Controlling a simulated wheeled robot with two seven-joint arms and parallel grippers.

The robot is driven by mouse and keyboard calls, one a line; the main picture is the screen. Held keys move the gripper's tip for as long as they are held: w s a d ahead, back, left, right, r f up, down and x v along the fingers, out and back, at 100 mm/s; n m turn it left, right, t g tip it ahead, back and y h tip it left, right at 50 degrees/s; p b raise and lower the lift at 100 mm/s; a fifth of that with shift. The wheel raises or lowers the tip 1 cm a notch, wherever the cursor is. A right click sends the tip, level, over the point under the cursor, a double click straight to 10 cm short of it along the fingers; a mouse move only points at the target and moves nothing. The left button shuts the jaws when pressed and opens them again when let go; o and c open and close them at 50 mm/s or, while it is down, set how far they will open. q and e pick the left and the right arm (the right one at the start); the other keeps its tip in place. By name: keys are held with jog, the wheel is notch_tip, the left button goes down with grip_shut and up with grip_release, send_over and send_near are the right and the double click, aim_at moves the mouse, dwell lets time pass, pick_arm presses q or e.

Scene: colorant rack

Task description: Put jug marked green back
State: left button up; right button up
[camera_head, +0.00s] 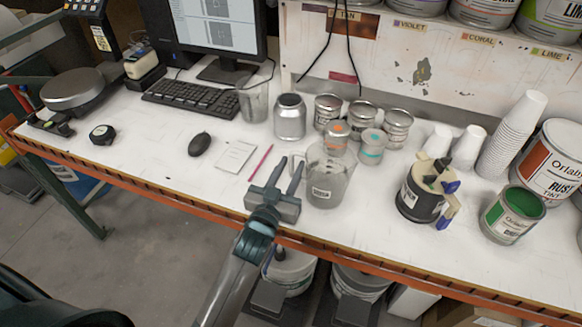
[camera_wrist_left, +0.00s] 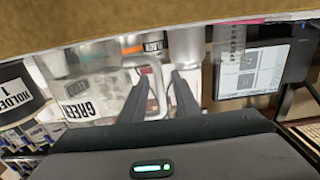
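A clear jug (camera_head: 328,183) with a dark-lettered label stands upright near the front edge of the bench. In the left wrist view the jug (camera_wrist_left: 92,84) fills the left middle, and its label reads GREEN. Its handle (camera_wrist_left: 155,92) shows between the two fingers there; I cannot tell whether they touch it. My left gripper (camera_head: 288,173) is just left of the jug, low over the bench, with its fingers apart. It also shows in the left wrist view (camera_wrist_left: 163,90). My right gripper is not in view.
A second clear jug (camera_head: 254,103) stands at the back beside the keyboard (camera_head: 190,96). Several cans and small jars, including an orange-topped jar (camera_head: 336,137), stand behind the green jug. A black brush pot (camera_head: 419,203) is to its right. A pink pencil (camera_head: 261,162) lies left.

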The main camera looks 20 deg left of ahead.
pick_arm(q)
jog(key=s+b, duration=0.3)
jog(key=s, duration=0.7)
jog(key=shift+s+a+f, duration=0.1)
jog(key=shift+a, duration=0.05)
jog(key=shift+s, duration=0.6)
